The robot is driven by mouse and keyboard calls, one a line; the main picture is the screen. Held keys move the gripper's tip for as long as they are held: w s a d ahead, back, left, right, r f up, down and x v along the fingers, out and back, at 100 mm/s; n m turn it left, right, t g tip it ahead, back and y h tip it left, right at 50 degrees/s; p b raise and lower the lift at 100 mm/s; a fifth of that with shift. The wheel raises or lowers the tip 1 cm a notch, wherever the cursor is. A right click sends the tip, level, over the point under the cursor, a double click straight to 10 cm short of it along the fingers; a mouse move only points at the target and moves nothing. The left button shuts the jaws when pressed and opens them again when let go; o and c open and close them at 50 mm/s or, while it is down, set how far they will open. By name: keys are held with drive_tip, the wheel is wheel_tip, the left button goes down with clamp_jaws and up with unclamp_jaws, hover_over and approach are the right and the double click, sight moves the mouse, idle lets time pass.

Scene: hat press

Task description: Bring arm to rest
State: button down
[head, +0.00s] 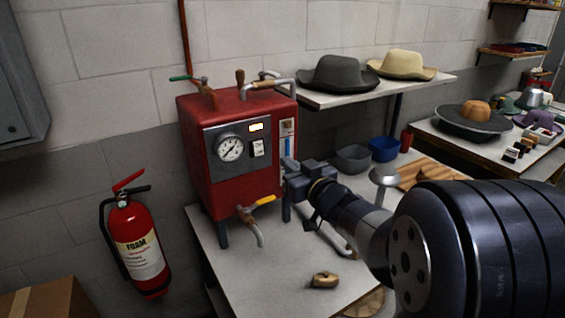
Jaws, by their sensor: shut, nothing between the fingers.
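My arm reaches in from the lower right in the head view. My gripper (288,170) is at its end, in front of the right side of the red steam boiler (225,185), close to the sight gauge. I cannot tell whether it touches the boiler. The fingers are shut with nothing visible between them. The boiler stands on a white table (270,285) and has a dial gauge (230,148), a lit indicator and a yellow-handled valve (258,201) low on its front.
A fire extinguisher (138,242) hangs on the left wall. A shelf (345,97) holds a dark hat (338,74) and a cream hat (402,64). A grey bowl (352,158), a blue bowl (384,149) and a wooden board (430,173) sit behind my arm. A small wooden block (324,280) lies in front.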

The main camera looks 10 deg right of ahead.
drive_tip(key=shift+s+d, duration=0.1)
drive_tip(key=shift+s, duration=0.2)
